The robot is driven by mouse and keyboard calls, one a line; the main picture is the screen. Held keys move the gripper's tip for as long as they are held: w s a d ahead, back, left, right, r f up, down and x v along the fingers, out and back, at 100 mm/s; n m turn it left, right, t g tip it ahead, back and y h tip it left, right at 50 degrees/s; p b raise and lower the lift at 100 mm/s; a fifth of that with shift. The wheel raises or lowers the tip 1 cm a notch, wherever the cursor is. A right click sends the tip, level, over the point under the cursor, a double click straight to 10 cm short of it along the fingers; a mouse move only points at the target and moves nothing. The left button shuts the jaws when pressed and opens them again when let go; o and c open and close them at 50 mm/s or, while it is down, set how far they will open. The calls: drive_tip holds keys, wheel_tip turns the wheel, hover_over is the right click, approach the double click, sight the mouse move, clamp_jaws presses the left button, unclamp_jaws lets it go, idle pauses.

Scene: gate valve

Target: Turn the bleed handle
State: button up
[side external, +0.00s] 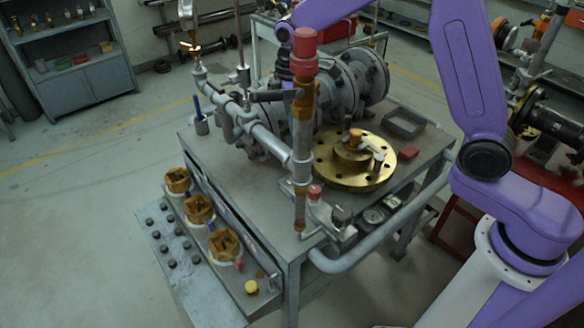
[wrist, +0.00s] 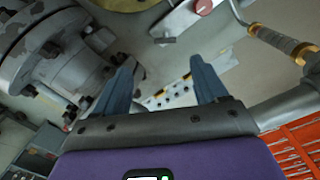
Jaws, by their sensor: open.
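My gripper (wrist: 163,62) is open in the wrist view, with its two blue-grey fingers spread wide. Nothing is held between them. A thin bent rod with a brownish grip and brass-coloured collars (wrist: 277,38) lies to the upper right of the fingers, apart from them; I cannot tell whether this is the bleed handle. In the side view, grey pipework with small fittings (side external: 245,120) runs along the bench in front of the large flanged valve (side external: 345,85). My gripper there is mostly hidden behind the red-capped vertical pipe (side external: 303,95). No bleed handle can be singled out there.
A brass flange (side external: 365,172) lies on the grey bench (side external: 395,115), beside a dark tray (side external: 404,124) and a red block (side external: 409,153). In the wrist view, a grey flanged body (wrist: 40,45) stands left of the fingers.

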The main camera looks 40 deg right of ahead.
drive_tip(key=shift+m+y, duration=0.3)
drive_tip(key=shift+m, duration=0.3)
drive_tip(key=f, duration=1.6)
drive_tip(key=shift+a+f, duration=0.2)
drive_tip(key=shift+a, duration=0.05)
drive_tip(key=c, duration=1.1)
